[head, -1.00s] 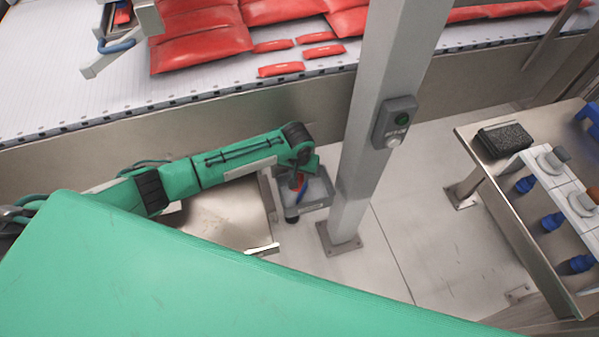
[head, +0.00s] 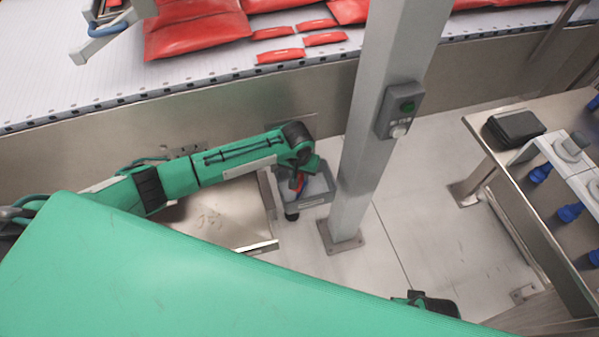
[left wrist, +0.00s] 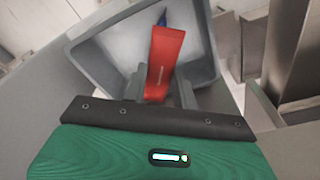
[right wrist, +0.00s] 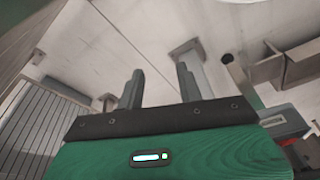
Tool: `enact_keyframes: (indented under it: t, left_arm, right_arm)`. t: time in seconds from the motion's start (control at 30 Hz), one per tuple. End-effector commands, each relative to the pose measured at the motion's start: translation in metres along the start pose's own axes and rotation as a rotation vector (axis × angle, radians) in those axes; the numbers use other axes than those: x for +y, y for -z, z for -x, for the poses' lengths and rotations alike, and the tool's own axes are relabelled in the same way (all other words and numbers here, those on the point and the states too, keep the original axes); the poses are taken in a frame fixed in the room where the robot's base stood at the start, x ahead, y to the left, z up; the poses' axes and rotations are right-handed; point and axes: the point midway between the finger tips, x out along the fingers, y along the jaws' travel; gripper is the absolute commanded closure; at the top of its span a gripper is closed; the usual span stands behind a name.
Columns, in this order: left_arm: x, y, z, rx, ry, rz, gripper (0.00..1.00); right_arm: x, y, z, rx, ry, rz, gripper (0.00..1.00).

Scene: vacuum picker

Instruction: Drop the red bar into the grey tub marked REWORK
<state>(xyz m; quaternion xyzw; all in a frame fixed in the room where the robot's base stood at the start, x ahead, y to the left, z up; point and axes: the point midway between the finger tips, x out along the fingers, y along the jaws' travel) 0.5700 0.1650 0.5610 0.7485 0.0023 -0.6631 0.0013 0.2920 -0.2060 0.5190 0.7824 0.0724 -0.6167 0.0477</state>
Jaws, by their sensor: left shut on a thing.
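The red bar (left wrist: 165,55) is held between the fingers of my left gripper (left wrist: 158,88) in the left wrist view. It points away over the grey tub (left wrist: 105,60), with a small blue piece (left wrist: 162,18) at its far end. A pale label (head: 312,203) is on the tub's front, too small to read. My right gripper (right wrist: 160,85) is open and empty in the right wrist view.
A grey post (head: 362,140) with a button box (head: 399,110) stands just right of the tub. A conveyor (head: 100,90) with red packs (head: 200,30) runs along the back. A metal table (head: 485,140) stands at the right. Pale floor (head: 400,220) is clear between post and table.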

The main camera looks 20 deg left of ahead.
Motion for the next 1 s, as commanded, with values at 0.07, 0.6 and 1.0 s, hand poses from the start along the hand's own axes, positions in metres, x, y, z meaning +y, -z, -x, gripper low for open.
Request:
enact_keyframes:
  t: [0.07, 0.6, 1.0]
  left_arm:
    - [0.000, 0.000, 0.000, 0.000, 0.000, 0.000, 0.94]
    - [0.000, 0.000, 0.002, 0.000, 0.000, 0.000, 0.46]
    - [0.000, 0.001, 0.073, 0.002, -0.002, -0.001, 0.46]
  right_arm:
    - [0.000, 0.000, 0.000, 0.000, 0.000, 0.000, 0.64]
    - [0.001, 0.000, 0.000, 0.000, -0.001, 0.000, 0.64]
    - [-0.001, -0.010, -0.022, -0.032, 0.002, 0.000, 0.64]
